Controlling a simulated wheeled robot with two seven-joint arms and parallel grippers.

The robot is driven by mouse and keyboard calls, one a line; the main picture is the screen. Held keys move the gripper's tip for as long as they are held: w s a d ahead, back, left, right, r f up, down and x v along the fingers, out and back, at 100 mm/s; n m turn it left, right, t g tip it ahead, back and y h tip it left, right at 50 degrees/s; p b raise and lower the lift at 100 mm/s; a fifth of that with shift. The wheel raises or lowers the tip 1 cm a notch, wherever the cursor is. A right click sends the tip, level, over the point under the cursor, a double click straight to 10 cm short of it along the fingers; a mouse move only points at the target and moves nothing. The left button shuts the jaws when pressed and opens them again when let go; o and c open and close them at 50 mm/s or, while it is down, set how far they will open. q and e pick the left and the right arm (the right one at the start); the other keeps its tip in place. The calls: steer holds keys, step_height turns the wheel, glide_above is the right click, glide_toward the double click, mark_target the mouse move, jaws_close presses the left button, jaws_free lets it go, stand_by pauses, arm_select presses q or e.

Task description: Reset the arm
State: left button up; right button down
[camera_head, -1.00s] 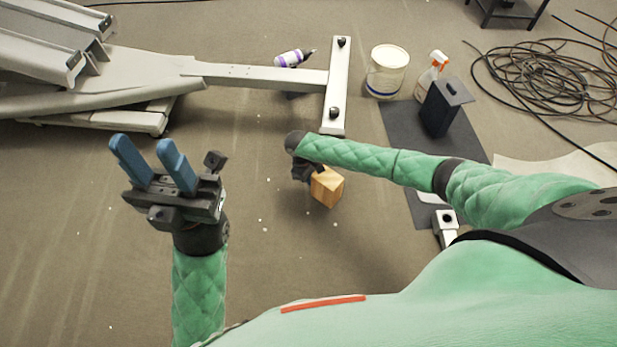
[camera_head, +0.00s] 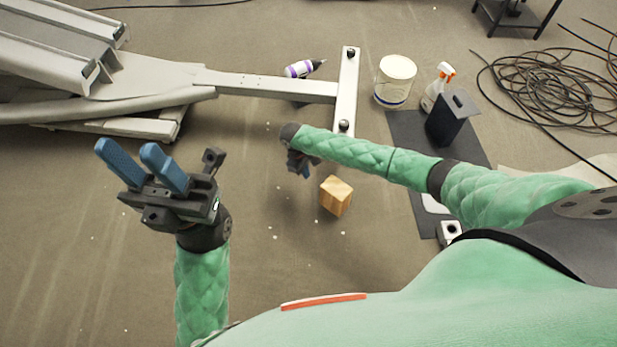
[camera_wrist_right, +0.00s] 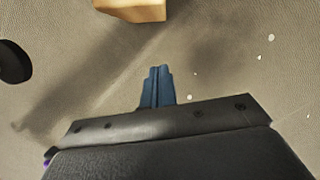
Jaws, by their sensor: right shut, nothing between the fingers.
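My left gripper (camera_head: 142,168) is at the left of the head view, its two blue fingers pointing up and spread apart with nothing between them. My right arm reaches in from the right, and its gripper (camera_head: 304,172) hangs down over the floor, partly hidden by the wrist. In the right wrist view the blue fingers of my right gripper (camera_wrist_right: 157,85) are together and empty. A wooden block (camera_head: 336,196) stands on the floor just right of and below the right gripper. It also shows at the top of the right wrist view (camera_wrist_right: 132,9), apart from the fingers.
A grey metal frame (camera_head: 270,87) runs across the floor behind the arms. Coiled black cable (camera_head: 540,85) lies at right.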

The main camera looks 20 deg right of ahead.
steer(key=v, duration=0.2)
steer(key=shift+r, duration=0.35)
steer(key=shift+w+a, duration=0.1)
steer(key=shift+w, duration=0.05)
